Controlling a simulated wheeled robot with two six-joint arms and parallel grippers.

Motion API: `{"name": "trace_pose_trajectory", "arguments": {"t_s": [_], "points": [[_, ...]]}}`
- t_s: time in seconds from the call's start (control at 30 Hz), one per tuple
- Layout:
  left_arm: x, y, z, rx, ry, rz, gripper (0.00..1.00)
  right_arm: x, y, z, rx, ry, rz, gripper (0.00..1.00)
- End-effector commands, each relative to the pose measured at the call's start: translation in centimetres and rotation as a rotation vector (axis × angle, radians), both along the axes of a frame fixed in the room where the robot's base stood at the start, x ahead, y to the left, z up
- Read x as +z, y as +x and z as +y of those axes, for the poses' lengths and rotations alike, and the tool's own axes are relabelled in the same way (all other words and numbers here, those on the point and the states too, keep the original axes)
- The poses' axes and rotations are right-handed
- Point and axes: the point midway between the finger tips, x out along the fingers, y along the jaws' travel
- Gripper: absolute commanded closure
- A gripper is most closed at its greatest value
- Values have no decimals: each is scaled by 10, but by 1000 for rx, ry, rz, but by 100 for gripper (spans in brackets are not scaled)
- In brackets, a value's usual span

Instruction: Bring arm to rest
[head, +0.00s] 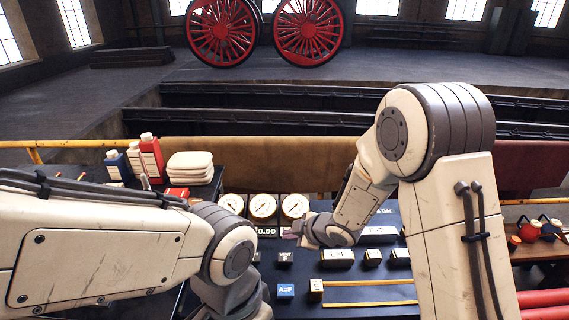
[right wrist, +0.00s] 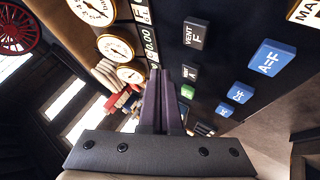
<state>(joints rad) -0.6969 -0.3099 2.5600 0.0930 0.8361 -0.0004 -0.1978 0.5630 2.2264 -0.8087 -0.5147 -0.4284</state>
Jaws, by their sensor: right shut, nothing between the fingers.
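My right gripper (right wrist: 161,100) shows in the right wrist view with its two dark fingers shut together and nothing between them. In the head view the right arm reaches in from the right and its gripper (head: 294,230) is beside the gauges, partly hidden by the wrist. My left arm comes in from the left in the head view and bends down at the lower middle. Its gripper is hidden below the arm or out of the frame.
Three round gauges (head: 263,206) stand at the back of the dark bench. Labelled blocks lie on it, including a blue A=F block (head: 286,291). Bottles (head: 151,158) and folded white cloths (head: 190,167) stand at the left. A yellow rail (head: 70,143) runs behind.

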Motion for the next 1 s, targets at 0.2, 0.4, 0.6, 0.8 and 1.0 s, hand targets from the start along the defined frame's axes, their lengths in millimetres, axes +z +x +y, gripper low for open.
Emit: {"name": "trace_pose_trajectory", "arguments": {"t_s": [0.2,0.4,0.6,0.8,1.0], "points": [[0,0,0,0,0,0,50,36,-29,-5,-187,-62,90,100],[0,0,0,0,0,0,50,76,-134,-20,-517,-102,359,100],[0,0,0,0,0,0,50,96,-254,-30,-717,-120,661,100],[0,0,0,0,0,0,50,104,-309,-34,-777,-146,809,100],[0,0,0,0,0,0,50,104,-315,-35,-784,-152,825,100]]}}
